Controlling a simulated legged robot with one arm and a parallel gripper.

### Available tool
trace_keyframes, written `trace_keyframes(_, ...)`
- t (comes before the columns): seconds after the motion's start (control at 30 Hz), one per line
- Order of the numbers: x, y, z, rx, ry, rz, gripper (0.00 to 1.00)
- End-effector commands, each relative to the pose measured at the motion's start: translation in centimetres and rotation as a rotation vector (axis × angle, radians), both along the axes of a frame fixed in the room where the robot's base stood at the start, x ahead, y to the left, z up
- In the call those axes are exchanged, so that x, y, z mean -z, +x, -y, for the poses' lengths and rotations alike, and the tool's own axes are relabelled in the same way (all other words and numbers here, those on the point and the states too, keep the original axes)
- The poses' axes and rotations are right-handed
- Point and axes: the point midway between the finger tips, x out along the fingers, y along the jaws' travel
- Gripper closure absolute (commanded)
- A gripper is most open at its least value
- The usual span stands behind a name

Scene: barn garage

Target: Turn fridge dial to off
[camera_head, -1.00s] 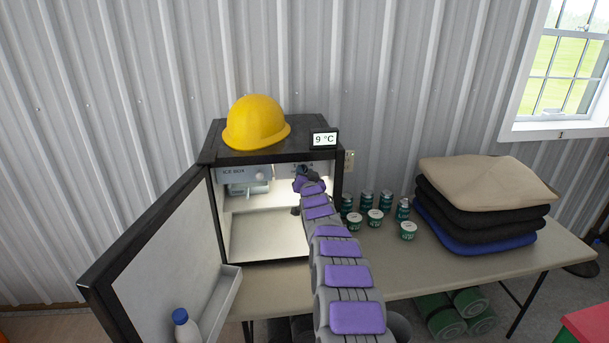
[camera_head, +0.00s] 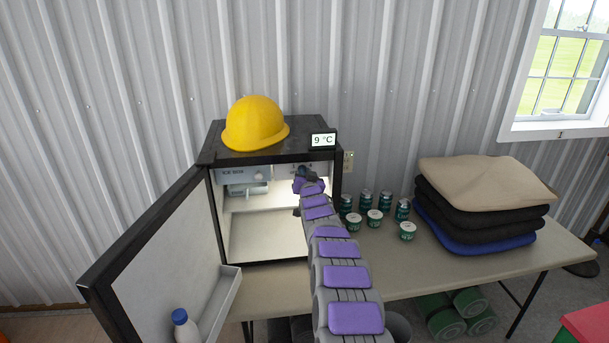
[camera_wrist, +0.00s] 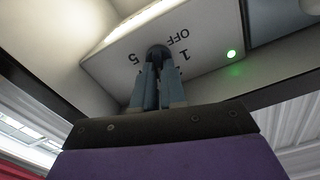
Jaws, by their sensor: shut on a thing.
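The small black fridge (camera_head: 272,158) stands on the table with its door (camera_head: 160,255) swung open to the left. In the wrist view, the dial (camera_wrist: 158,52) is a dark round knob on a pale control panel (camera_wrist: 207,60). The panel shows "5", "1" and "OFF", seen upside down, and a lit green light. My gripper (camera_wrist: 158,70) is shut on the dial, and its fingers hide most of it, so I cannot tell its exact setting. In the head view, my gripper (camera_head: 302,172) is inside the fridge at the upper right, largely hidden by my arm.
A yellow hard hat (camera_head: 255,124) and a display reading 9 °C (camera_head: 323,140) sit on the fridge. Several cans (camera_head: 365,203) and tubs stand to its right, beside stacked cushions (camera_head: 482,205). A bottle (camera_head: 186,326) sits in the door shelf.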

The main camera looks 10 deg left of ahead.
Motion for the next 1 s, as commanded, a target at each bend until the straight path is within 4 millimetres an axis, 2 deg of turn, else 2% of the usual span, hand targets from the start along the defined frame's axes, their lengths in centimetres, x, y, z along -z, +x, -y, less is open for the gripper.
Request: trace_keyframes(1.0,0.61,-0.18,-0.84,-0.004,-0.902,0.252,1.0)
